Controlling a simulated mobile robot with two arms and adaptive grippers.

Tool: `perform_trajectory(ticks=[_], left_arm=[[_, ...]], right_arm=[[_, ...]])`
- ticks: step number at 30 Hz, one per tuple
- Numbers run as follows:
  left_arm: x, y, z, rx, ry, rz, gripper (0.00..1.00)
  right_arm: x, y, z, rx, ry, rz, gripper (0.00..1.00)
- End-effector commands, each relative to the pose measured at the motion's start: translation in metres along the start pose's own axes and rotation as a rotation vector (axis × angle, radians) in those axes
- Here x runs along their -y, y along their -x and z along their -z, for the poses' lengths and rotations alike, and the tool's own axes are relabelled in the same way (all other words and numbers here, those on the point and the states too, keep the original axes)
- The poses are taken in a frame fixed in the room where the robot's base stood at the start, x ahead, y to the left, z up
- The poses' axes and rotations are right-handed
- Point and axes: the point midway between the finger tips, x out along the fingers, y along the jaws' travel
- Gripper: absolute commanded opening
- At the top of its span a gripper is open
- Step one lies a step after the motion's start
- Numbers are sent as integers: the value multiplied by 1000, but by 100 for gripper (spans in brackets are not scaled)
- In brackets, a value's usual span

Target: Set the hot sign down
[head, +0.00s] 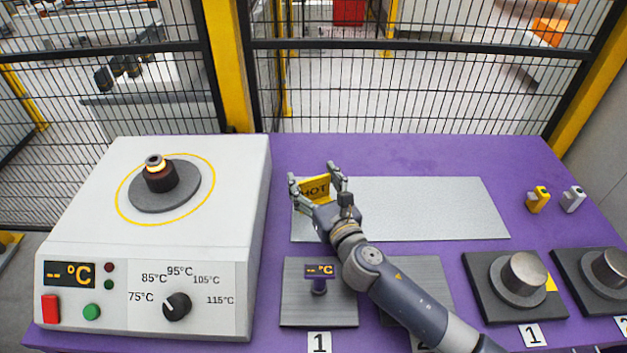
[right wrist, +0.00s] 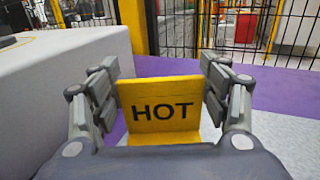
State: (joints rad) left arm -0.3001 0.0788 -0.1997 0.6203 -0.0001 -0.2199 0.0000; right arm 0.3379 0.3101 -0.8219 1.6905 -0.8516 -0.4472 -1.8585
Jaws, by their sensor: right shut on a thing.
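The yellow sign (head: 315,189) with the black word HOT is at the left end of the grey metal plate (head: 430,208). It also shows upright and facing the camera in the right wrist view (right wrist: 161,109). My right gripper (head: 316,178) has its fingers on both sides of the sign and is shut on it. In the right wrist view my right gripper (right wrist: 160,88) has a finger at each side edge of the sign. I cannot tell whether the sign's lower edge touches the plate. My left gripper is not in view.
Dark pads with metal cylinders (head: 524,275) are at the right. The plate's right part is clear.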

Motion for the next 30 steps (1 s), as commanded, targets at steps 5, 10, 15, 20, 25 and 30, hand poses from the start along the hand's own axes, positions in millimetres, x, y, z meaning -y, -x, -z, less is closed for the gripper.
perform_trajectory(ticks=[5, 10, 15, 20, 25, 30], left_arm=[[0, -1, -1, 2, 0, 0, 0], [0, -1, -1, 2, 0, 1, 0], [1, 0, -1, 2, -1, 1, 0], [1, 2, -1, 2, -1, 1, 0], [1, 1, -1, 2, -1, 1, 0], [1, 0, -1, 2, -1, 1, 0]], right_arm=[[0, 0, 2, -1, 0, 0, 90], [0, 0, 2, -1, 0, 0, 90], [0, 0, 0, -1, 0, 0, 90], [0, 10, -1, -2, 1, -1, 90], [0, 44, 0, -3, 0, -2, 90], [0, 81, 0, -3, 0, -1, 90]])
